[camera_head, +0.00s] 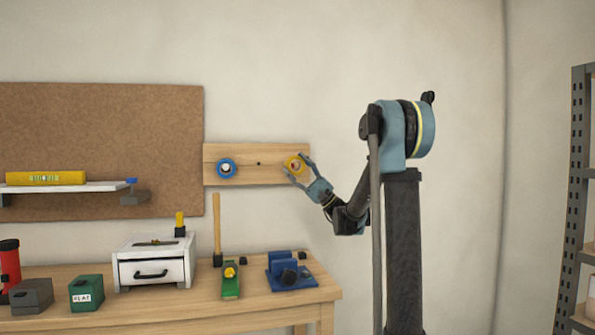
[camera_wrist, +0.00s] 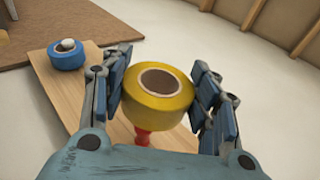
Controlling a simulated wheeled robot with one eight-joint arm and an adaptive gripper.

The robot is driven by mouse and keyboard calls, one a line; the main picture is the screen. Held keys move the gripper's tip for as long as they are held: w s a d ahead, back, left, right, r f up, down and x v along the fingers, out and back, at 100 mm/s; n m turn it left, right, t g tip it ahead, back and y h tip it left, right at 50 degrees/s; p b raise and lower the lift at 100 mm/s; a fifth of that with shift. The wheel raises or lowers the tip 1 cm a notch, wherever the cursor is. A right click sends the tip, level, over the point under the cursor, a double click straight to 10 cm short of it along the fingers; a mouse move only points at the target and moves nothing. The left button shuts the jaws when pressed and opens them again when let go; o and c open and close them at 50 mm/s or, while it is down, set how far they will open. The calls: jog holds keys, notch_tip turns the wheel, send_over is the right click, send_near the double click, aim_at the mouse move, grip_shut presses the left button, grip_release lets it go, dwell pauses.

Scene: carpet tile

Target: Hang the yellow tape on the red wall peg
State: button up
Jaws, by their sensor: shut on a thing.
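The yellow tape (camera_head: 289,162) is a thick roll with a brown core. It is in front of the right end of the wooden peg board. In the wrist view the yellow tape (camera_wrist: 158,113) is between the two blue-padded fingers of my gripper (camera_wrist: 160,92), which is shut on it. My gripper (camera_head: 298,167) also shows in the head view, reaching in from the right. The red peg (camera_wrist: 142,136) shows below the tape's near edge in the wrist view. The rest of it is hidden behind the tape. No peg is seen through the core.
A blue roll (camera_head: 226,161) hangs on a pale-tipped peg at the left of the wooden board (camera_head: 274,151). A shelf (camera_head: 97,187) with a yellow level is farther left. The workbench (camera_head: 200,302) below holds a drawer box (camera_head: 150,262), tools and a blue vise (camera_head: 289,272).

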aim_at(293, 167)
jog(key=shift+w+a, duration=0.4)
jog(key=shift+w, duration=0.95)
jog(key=shift+w+a, duration=0.35)
jog(key=shift+w, duration=0.95)
jog(key=shift+w+a, duration=0.4)
jog(key=shift+w, duration=0.95)
jog(key=shift+w, duration=0.1)
jog(key=shift+f, duration=0.55)
jog(key=o, duration=1.2)
jog(key=shift+f, duration=0.1)
jog(key=shift+c, duration=0.2)
